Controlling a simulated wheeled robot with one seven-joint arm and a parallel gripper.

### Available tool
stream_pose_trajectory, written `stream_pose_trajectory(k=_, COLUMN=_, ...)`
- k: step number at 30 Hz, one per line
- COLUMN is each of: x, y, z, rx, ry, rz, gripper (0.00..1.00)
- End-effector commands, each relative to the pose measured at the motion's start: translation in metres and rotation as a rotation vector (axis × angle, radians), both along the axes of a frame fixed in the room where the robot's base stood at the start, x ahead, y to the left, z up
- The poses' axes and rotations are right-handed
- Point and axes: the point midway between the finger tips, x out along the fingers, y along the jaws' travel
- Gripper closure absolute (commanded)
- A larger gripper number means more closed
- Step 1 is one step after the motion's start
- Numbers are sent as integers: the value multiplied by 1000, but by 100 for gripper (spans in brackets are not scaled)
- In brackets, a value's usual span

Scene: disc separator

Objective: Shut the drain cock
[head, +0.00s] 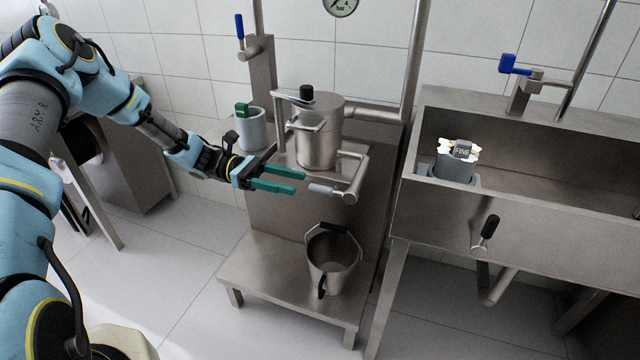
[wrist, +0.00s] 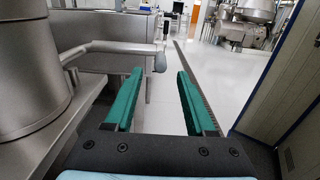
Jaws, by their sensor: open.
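A metal cock (head: 347,196) sits at the end of a short bent pipe on the separator (head: 318,140). Its lever has a grey grip (head: 321,188) that points left, toward my gripper (head: 298,182). In the wrist view the grey grip (wrist: 159,61) appears nearly end-on, ahead of the gap between the green fingers. My gripper (wrist: 160,76) is open and empty, with its fingertips just short of the grip. I see no contact. Whether the cock is open or shut I cannot tell.
A metal bucket (head: 331,262) stands on the low shelf below the cock. A grey cup with a green top (head: 251,128) stands behind my gripper. A sink (head: 520,190) with a black-handled lever (head: 485,232) is at right. A blue-handled valve (head: 240,27) is above.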

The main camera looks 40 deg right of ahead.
Motion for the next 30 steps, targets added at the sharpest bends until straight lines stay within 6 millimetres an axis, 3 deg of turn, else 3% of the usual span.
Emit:
stream_pose_trajectory(k=6, x=-36, y=-23, z=3, rx=-1, ry=1, rz=-4, gripper=45)
stream_pose_trajectory(k=12, x=-57, y=-36, z=1, rx=1, ry=-1, rz=-2, gripper=45)
stream_pose_trajectory(k=24, x=-64, y=-41, z=0, rx=0, ry=-2, rz=-1, gripper=45)
stream_pose_trajectory(k=30, x=-64, y=-41, z=0, rx=0, ry=-2, rz=-1, gripper=65)
